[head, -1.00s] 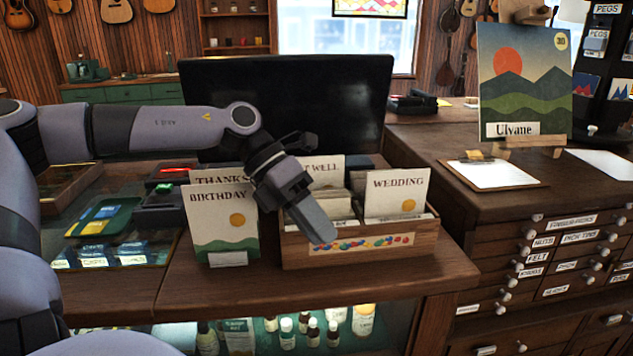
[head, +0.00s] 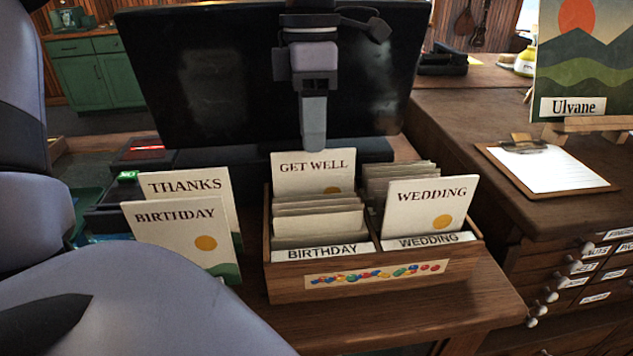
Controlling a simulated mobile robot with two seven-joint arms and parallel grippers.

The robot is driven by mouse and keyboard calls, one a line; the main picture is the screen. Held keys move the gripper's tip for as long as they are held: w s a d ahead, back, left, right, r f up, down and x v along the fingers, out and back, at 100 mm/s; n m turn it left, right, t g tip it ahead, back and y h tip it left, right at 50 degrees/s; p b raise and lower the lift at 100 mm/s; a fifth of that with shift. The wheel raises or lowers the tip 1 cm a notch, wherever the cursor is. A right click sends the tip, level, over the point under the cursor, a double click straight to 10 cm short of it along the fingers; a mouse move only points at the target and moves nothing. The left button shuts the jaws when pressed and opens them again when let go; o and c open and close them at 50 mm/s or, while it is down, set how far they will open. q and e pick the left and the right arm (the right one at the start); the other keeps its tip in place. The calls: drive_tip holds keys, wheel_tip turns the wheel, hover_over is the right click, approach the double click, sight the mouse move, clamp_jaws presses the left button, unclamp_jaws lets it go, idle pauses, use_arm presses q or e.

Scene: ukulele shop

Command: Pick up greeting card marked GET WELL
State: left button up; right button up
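The GET WELL card (head: 300,184) is cream with dark lettering and a partly visible orange sun. It stands upright at the back of the left compartment of a wooden card box (head: 375,281), behind a row of shorter cards. Its lower part is hidden. My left gripper (head: 313,138) points straight down above the card, its fingertips at the card's top edge in the picture. I see the fingers edge-on as one grey bar, so I cannot tell their opening or whether they touch the card. My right gripper is out of view.
A WEDDING card (head: 425,206) stands in the right compartment. BIRTHDAY (head: 180,231) and THANKS (head: 226,190) cards stand left of the box. A black screen (head: 190,85) rises behind it. A clipboard (head: 551,170) lies on the right-hand cabinet.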

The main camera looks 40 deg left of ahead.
sight(314, 179)
use_arm(q)
drive_tip(key=shift+w+a, duration=0.15)
drive_tip(key=shift+w, duration=0.05)
drive_tip(key=f, duration=0.3)
drive_tip(key=f+p, duration=0.1)
drive_tip(key=f, duration=0.3)
drive_tip(key=shift+s+d, duration=0.1)
drive_tip(key=shift+d, duration=0.1)
clamp_jaws()
